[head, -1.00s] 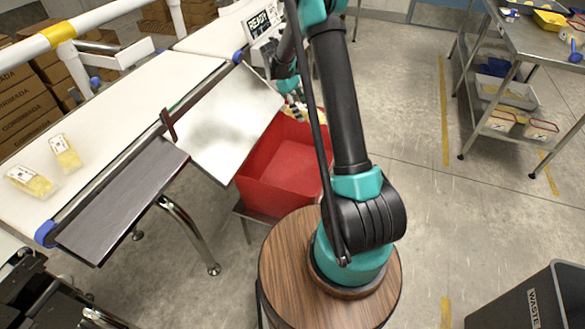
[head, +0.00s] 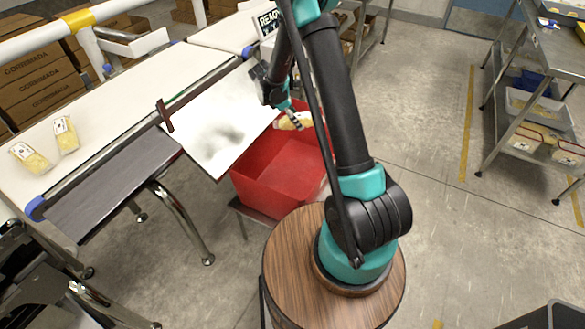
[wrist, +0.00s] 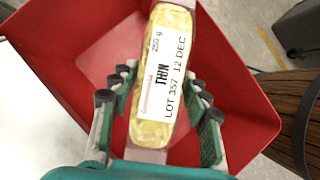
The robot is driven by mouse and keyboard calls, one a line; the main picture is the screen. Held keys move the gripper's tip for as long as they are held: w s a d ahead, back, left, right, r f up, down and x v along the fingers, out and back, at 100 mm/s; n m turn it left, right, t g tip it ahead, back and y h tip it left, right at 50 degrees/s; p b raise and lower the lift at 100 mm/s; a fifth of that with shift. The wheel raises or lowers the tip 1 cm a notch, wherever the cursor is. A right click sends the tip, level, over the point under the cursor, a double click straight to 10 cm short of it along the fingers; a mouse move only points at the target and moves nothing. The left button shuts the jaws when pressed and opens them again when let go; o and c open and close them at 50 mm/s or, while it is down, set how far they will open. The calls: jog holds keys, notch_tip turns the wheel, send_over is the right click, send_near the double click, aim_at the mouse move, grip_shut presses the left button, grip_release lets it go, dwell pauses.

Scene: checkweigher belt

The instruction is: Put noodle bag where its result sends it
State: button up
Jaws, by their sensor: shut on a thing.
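My gripper (head: 296,121) is shut on a noodle bag (wrist: 165,60), pale yellow with a white label. In the wrist view the label reads "THIN", "250 g", "12 DEC" and "LOT 357". The fingers lie along both sides of the bag. In the head view the held bag (head: 304,119) is at the far part of an open red bin (head: 275,178), apparently above it. The bin also shows beneath the bag in the wrist view (wrist: 95,50). A display (head: 268,21) reads "READY"; the arm hides part of its unit.
Two other bags, one (head: 30,158) left of the other (head: 65,134), lie on the white belt (head: 110,105). A pale sloping plate (head: 215,125) borders the bin. A metal shelf table (head: 545,60) with trays stands at right. Open floor lies between.

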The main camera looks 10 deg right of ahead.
jog(key=shift+f, duration=1.9)
jog(key=o, duration=1.6)
jog(key=shift+r, duration=0.1)
jog(key=v, duration=1.2)
jog(key=shift+d, duration=0.1)
